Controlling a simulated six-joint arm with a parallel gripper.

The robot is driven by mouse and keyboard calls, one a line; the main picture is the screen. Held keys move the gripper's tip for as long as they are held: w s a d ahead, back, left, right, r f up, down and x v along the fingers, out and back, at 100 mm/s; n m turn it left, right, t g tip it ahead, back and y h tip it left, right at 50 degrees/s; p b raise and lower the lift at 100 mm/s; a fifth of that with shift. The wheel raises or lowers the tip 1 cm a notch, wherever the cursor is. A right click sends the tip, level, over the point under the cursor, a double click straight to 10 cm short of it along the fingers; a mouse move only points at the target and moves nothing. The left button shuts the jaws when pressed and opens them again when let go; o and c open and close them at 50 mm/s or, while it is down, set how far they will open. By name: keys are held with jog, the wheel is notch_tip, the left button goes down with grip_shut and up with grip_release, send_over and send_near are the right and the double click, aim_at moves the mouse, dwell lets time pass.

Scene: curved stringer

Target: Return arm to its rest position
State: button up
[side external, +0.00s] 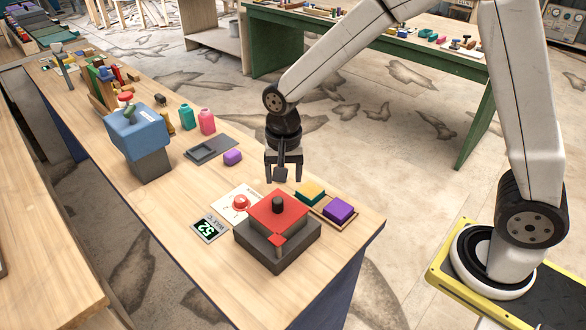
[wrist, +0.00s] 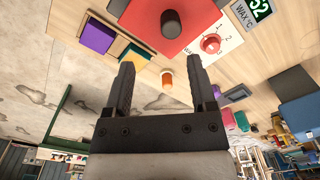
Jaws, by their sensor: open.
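My gripper (side external: 283,180) hangs pointing down above the workbench (side external: 190,205), behind the red-topped dark block. In the wrist view my gripper (wrist: 160,68) has its two fingers spread apart, with nothing held between them. My arm reaches in from the right, from its base beside the bench. The red plate (side external: 268,211) with a black knob (side external: 278,205) sits on a dark grey block (side external: 278,251). A small orange cylinder (wrist: 167,79) shows between the fingers in the wrist view, apparently beyond them; I cannot place it in the side view.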

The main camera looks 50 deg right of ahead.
jog(key=s+d+n+t, duration=0.2)
jog(key=s+d+n, duration=0.6)
jog(key=s, duration=0.3)
jog(key=shift+s, duration=0.4)
dwell(0.5)
